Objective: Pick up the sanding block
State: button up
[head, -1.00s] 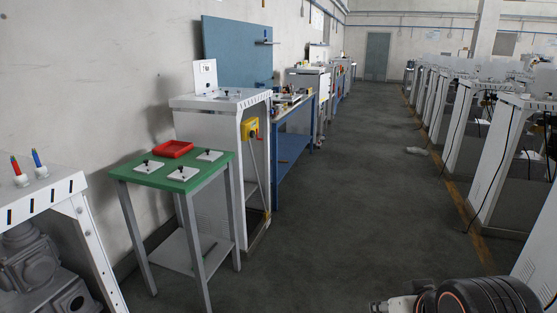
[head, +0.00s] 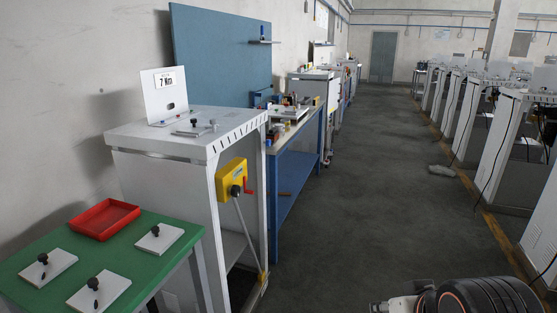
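I cannot make out a sanding block for certain. A small brown piece (head: 285,194) lies low on the blue workbench's lower level, too small to name. Several small items (head: 291,104) crowd the top of that workbench (head: 294,136), and I cannot tell them apart. Part of my own arm, dark and rounded with an orange ring, shows at the bottom right. A grey metal piece at its left end may be part of my gripper (head: 393,306). Its fingers do not show clearly, and it is far from the benches.
A green table (head: 112,258) at the lower left bears a red tray (head: 104,219) and several white plates with black knobs. Beside it stands a white cabinet (head: 165,185) with a yellow crank box (head: 232,179). The aisle floor is mostly open; a grey lump (head: 442,171) lies on its right.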

aim_at(273, 133)
jog(key=i+u, duration=0.1)
jog(key=i, duration=0.45)
jog(key=i+l+u, duration=0.15)
jog(key=i, duration=0.35)
jog(key=i+l+u, duration=0.1)
jog(key=i, duration=0.45)
